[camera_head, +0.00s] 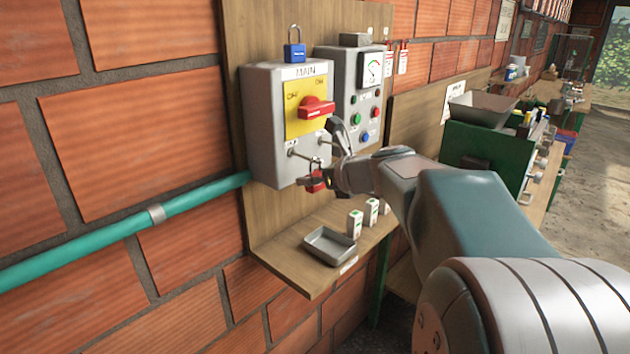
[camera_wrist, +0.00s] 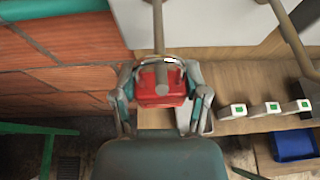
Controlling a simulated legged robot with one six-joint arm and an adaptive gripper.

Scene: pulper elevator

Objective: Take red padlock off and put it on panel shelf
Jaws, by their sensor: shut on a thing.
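The red padlock (camera_head: 315,182) is just below the lower front of the grey MAIN switch box (camera_head: 262,150). In the wrist view the padlock body (camera_wrist: 160,92) sits between the fingers of my gripper (camera_wrist: 161,101), which is shut on it. Its silver shackle is up, at a grey rod that comes from the box; whether it still encloses the rod is hard to tell. My gripper (camera_head: 329,181) reaches in from the right in the head view and hides part of the padlock. The wooden panel shelf (camera_head: 285,252) is below the padlock.
A grey tray (camera_head: 330,246) and several small white blocks (camera_head: 355,223) stand on the shelf. A blue padlock (camera_head: 294,50) is on top of the MAIN box. A second control box (camera_head: 352,130) adjoins on the right. A teal pipe (camera_head: 100,237) runs along the brick wall.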

